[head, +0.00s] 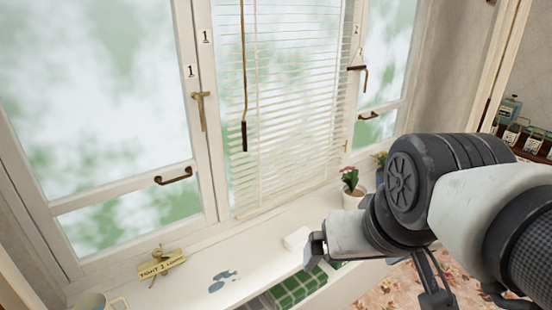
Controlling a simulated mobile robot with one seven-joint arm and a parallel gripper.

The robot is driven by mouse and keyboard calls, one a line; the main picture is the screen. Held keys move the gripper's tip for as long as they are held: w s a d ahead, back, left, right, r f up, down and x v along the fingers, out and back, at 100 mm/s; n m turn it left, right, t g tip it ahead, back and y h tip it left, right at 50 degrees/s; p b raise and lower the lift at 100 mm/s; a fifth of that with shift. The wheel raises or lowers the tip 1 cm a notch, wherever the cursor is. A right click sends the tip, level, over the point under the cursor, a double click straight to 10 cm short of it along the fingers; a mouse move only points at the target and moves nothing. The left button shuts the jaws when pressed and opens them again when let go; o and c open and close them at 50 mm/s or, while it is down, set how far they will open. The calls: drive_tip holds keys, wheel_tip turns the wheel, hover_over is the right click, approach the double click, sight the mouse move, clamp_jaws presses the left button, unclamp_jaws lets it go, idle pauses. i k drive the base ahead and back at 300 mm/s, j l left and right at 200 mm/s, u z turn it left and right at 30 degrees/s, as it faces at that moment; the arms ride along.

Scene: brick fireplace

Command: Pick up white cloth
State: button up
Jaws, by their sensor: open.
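A small white folded thing (296,239), which may be the white cloth, lies on the white window sill (190,292), just left of my arm's pale joint. It is small in the view, and I cannot tell its material for sure.
Green checked folded cloth (297,288) lies below the sill edge. A potted flower (352,188) stands behind my arm. A blind (295,110) hangs above the sill.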

sight(298, 240)
drive_tip(key=i+l+u, duration=0.15)
drive_tip(key=i+l, duration=0.15)
drive_tip(key=i+l+u, duration=0.1)
drive_tip(key=i+l, duration=0.15)
drive_tip(key=i+l+u, duration=0.15)
drive_tip(key=l, duration=0.3)
drive_tip(key=i+l+u, duration=0.1)
drive_tip(key=i+l, duration=0.2)
drive_tip(key=l, duration=0.1)
